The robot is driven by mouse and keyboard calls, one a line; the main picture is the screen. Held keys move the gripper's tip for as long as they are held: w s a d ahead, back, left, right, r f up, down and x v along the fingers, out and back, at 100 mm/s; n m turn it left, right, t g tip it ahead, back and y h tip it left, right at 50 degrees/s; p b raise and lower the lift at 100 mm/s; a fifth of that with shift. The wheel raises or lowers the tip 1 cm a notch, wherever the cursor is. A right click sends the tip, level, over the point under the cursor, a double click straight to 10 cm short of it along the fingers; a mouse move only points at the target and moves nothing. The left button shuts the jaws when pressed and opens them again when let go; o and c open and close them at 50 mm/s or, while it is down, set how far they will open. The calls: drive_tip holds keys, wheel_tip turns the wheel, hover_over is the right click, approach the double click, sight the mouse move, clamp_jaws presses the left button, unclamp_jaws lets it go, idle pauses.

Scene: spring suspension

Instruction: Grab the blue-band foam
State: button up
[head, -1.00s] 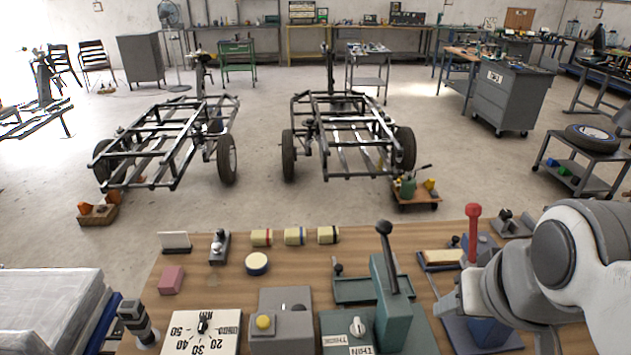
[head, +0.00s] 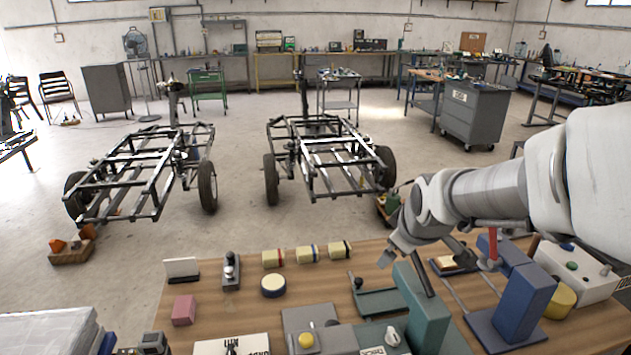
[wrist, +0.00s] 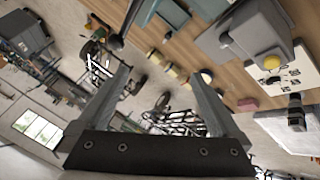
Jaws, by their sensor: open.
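The blue-band foam (head: 307,254) is a small cream block with a blue stripe, lying at the table's far edge in the head view. It sits between a red-band foam (head: 272,258) and a black-band foam (head: 340,249). My gripper (head: 398,254) is above the table to the right of the foams, open and empty. In the wrist view the blue-band foam (wrist: 169,70) appears small between the open fingers (wrist: 156,76), well beyond their tips; its band is too small to make out there.
A round cream tin (head: 273,286) lies in front of the foams. A green lever press (head: 425,310) and a blue press (head: 520,305) stand close to my arm. A white upright card (head: 182,268) and a pink block (head: 184,310) are at the left.

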drive_tip(key=w+a+f+n+t+h+b, duration=0.1)
drive_tip(key=w+f+n+t+b, duration=0.1)
drive_tip(key=w+f+n, duration=0.75)
drive_tip(key=n+t+y+b, duration=0.4)
drive_tip(key=n+b, duration=0.1)
drive_tip(key=n, duration=1.5)
approach(308, 256)
drive_tip(key=shift+s+d+r, duration=0.15)
drive_tip(key=shift+s+r, duration=0.2)
drive_tip(key=shift+s, duration=0.15)
drive_tip(key=shift+w+f+n, duration=0.15)
drive_tip(key=shift+w+n, duration=0.1)
drive_tip(key=shift+x, duration=5.7)
drive_tip(key=shift+s+f, duration=0.1)
drive_tip(key=shift+f, duration=0.05)
drive_tip(key=c, duration=1)
drive_tip(key=shift+o, duration=0.2)
